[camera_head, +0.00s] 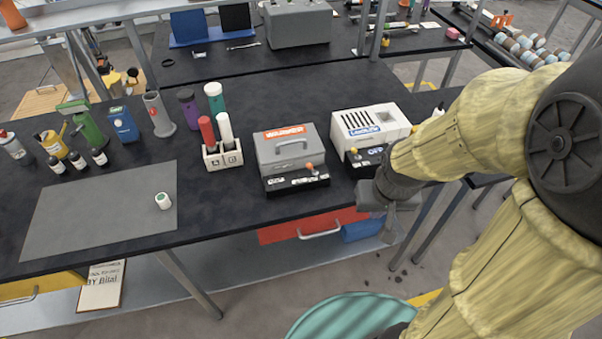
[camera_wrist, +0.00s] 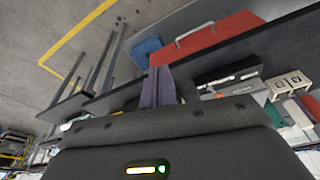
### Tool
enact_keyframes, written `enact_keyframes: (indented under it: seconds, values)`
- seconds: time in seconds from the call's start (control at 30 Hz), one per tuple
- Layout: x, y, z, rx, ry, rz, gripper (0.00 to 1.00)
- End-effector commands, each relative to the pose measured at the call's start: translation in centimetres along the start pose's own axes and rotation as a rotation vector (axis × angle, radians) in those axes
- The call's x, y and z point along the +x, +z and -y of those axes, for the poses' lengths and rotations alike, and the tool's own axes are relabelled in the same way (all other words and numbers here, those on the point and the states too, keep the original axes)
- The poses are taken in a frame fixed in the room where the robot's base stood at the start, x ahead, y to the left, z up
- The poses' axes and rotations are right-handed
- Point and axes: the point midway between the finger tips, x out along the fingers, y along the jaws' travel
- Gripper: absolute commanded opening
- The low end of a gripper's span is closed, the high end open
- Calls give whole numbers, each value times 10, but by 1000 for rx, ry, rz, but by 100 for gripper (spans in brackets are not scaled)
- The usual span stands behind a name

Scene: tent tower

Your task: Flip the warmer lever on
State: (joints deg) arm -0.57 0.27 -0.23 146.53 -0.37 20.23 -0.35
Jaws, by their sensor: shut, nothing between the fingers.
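The warmer (camera_head: 286,150) is a grey box with a handle on its lid and an orange WARMER label, standing near the front edge of the black table. Its lever (camera_head: 310,168) has an orange knob and rises from the dark panel at the warmer's front. My gripper (camera_head: 388,236) points down in front of the table edge, to the right of the warmer and lower than the lever, apart from both. In the wrist view its two fingers (camera_wrist: 158,76) are together and empty.
A white machine (camera_head: 371,121) with its own orange-knobbed lever (camera_head: 354,151) and an OFF sign stands right of the warmer. A white holder (camera_head: 223,160) with red and white tubes stands left. A red drawer (camera_head: 285,232) lies under the table. A grey mat (camera_head: 90,215) is at left.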

Motion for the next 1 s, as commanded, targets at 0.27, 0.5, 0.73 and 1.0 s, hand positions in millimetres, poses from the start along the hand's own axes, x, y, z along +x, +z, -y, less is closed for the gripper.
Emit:
enact_keyframes:
  seconds: [0.27,0.5,0.73,1.0]
  values:
    - [24,-4,26,-359,28,114,0]
    - [54,-8,56,-877,112,269,0]
    - [78,-17,86,-1375,249,414,0]
    - [93,-35,133,-1941,506,589,0]
